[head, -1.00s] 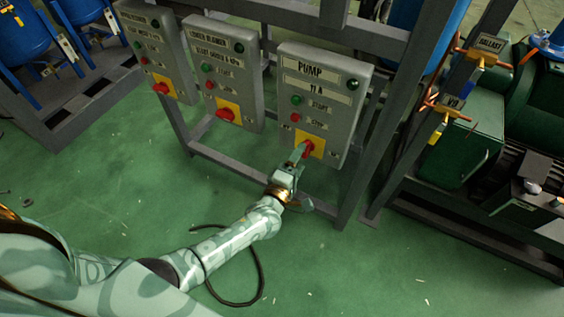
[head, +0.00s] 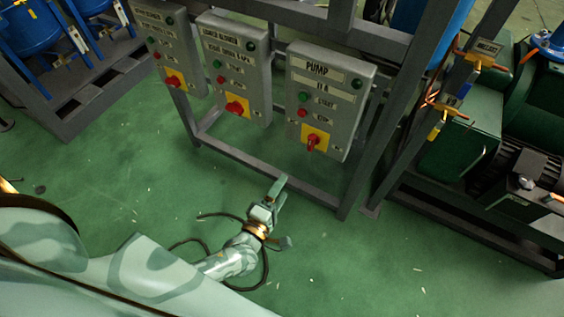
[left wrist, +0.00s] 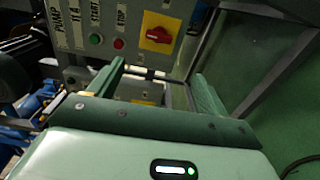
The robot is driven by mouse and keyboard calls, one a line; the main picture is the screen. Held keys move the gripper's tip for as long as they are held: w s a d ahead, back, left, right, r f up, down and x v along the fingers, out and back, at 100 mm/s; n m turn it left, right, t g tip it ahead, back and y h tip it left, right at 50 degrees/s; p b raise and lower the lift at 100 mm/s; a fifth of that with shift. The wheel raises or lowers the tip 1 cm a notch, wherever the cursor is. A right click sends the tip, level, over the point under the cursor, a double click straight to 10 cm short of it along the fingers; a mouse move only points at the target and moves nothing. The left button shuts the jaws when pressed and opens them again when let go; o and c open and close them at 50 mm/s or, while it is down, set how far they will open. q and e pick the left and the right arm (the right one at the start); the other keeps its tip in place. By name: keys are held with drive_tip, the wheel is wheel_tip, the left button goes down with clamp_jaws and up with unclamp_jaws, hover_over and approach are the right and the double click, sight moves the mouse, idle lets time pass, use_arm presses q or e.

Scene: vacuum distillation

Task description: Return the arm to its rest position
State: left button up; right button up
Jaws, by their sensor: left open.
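My left gripper (head: 277,191) is open and empty in the head view, low in front of the pump panel and apart from it. In the left wrist view its two fingers (left wrist: 160,85) stand wide apart with nothing between them. The pump panel (head: 333,75) is a grey box labelled PUMP, with a green and a red button. Its red rotary switch (head: 312,142) on a yellow plate points roughly down in the head view. The switch also shows in the left wrist view (left wrist: 158,35), beyond the fingers. My right gripper is in neither view.
Two more grey panels (head: 236,70) (head: 171,45) with red switches hang left on the grey frame (head: 270,172). A green pump (head: 455,135) stands right, with orange-handled valves (head: 440,104). A black cable (head: 266,270) lies by my arm. The green floor is mostly clear.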

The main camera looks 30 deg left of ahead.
use_arm(q)
drive_tip(key=s+a+f+m+g+h+p, duration=0.1)
drive_tip(key=s+f+m+g+h+p, duration=0.15)
drive_tip(key=s+f+m+g, duration=1.1)
drive_tip(key=s+a+f+m+g+y+p, duration=0.1)
drive_tip(key=s+a+m+p, duration=0.1)
drive_tip(key=s, duration=0.8)
drive_tip(key=s+a+f+m+g+y+p, duration=0.1)
drive_tip(key=s+a+m+g+p, duration=0.1)
drive_tip(key=s, duration=0.9)
drive_tip(key=s+a+f+m+g+y+p, duration=0.1)
drive_tip(key=s+a+f+m+p, duration=0.1)
drive_tip(key=s, duration=0.9)
drive_tip(key=shift+s+m+p, duration=0.15)
drive_tip(key=shift+m+p, duration=0.35)
drive_tip(key=shift+m, duration=0.55)
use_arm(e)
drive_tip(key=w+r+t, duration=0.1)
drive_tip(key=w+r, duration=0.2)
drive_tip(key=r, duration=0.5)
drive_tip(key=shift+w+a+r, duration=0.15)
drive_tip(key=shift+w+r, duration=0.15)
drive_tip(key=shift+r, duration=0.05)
use_arm(q)
drive_tip(key=shift+g, duration=0.25)
